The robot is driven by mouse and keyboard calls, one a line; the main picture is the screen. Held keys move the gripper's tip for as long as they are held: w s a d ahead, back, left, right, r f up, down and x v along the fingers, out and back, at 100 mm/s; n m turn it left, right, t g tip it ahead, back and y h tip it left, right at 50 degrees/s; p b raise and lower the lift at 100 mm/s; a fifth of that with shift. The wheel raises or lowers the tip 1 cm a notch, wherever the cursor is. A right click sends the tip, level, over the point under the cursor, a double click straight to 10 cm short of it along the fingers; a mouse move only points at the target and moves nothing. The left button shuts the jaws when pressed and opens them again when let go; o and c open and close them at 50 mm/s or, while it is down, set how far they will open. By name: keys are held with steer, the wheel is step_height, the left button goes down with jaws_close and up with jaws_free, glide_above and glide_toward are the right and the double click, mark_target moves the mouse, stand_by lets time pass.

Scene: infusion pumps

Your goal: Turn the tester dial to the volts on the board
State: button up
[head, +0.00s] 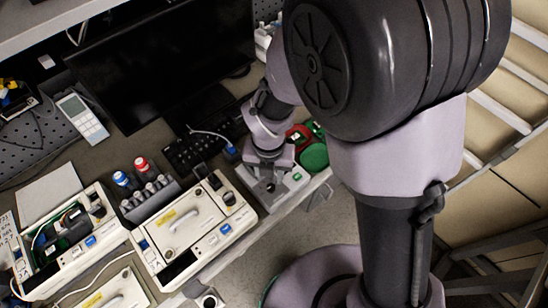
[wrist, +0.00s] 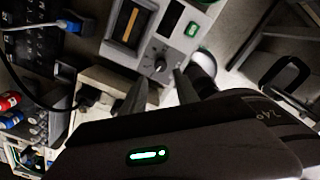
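The tester (head: 291,192) is a pale grey box at the right end of the bench, partly covered by my arm in the head view. In the wrist view the tester (wrist: 178,50) shows an orange-lit display, a green-lit button and a dark round dial (wrist: 160,65) with pale marks around it. The dial's setting is too small to read. My gripper (wrist: 159,92) has its two dark fingers apart, with the dial between and just beyond the tips. I see nothing held, and cannot tell whether a finger touches the dial. No board with a readable voltage shows.
A closed cream pump (head: 215,239) and an opened pump (head: 97,240) stand left of the tester. Red and blue-capped bottles (head: 141,163), a keyboard (head: 190,152) and a dark monitor (head: 160,60) are behind. Red and green round items (head: 314,157) sit close right of my gripper.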

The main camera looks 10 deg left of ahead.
mark_target(271, 187)
step_height(271, 187, down, 7)
steer(key=b, duration=0.6)
steer(key=shift+w+d+r, duration=0.1)
steer(key=shift+r, duration=0.2)
steer(key=shift+c, duration=1.2)
steer(key=shift+r+p, duration=0.1)
steer(key=shift+p, duration=0.25)
jaws_close()
steer(key=m, duration=0.3)
steer(key=shift+w+m+b, duration=0.1)
steer(key=shift+m+b, duration=0.3)
steer(key=m, duration=0.4)
steer(key=shift+b, duration=0.35)
steer(key=m, duration=0.3)
steer(key=shift+b, duration=0.35)
steer(key=m+b, duration=0.1)
steer(key=m, duration=0.3)
steer(key=shift+m, duration=0.3)
steer(key=shift+o, duration=0.2)
jaws_free()
steer(key=shift+m, duration=0.5)
steer(key=shift+o, duration=1.2)
